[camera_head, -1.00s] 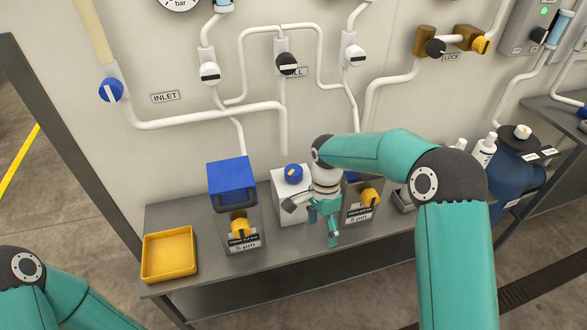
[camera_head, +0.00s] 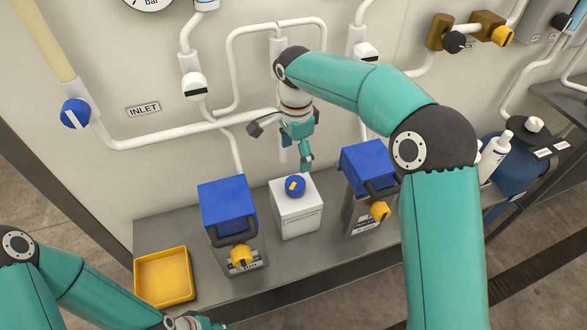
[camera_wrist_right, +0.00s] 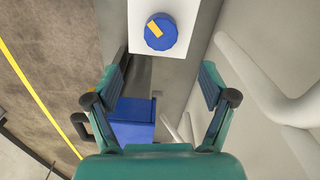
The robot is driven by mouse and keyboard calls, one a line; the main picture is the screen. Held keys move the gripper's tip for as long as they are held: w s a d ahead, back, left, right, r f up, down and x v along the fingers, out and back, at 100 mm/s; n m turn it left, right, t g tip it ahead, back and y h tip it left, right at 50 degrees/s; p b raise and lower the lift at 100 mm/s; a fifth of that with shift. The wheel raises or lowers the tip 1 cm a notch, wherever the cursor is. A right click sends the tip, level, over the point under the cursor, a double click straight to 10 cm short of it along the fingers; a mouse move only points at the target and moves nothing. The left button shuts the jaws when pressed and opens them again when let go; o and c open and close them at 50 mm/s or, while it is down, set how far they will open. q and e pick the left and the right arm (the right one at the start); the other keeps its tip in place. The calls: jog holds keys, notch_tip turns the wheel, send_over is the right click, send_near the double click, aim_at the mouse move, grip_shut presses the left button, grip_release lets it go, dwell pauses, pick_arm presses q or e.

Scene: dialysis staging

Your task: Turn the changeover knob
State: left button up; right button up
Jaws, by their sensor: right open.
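The changeover knob (camera_head: 295,186) is a round blue knob with a yellow mark. It sits on top of a white box (camera_head: 298,220), between two blue-topped canisters. My right gripper (camera_head: 283,147) is open and empty, above and behind the knob near the wall. Its spread fingers also show in the right wrist view (camera_wrist_right: 164,80), apart from the knob. My left gripper (camera_head: 200,322) is only partly in view at the bottom edge; its jaws are unclear.
The left canister (camera_head: 228,205) and right canister (camera_head: 366,165) have blue tops, dark handles and yellow valves. A yellow tray (camera_head: 164,278) lies at the shelf's left end. White pipes (camera_head: 190,130) cross the wall behind. A white bottle (camera_head: 494,155) stands at right.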

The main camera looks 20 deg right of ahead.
aim_at(295, 182)
notch_tip(295, 182, down, 12)
jog(key=shift+w+r+p, duration=0.1)
jog(key=shift+r+p, duration=0.05)
jog(key=shift+p, duration=0.85)
jog(key=c, duration=1.2)
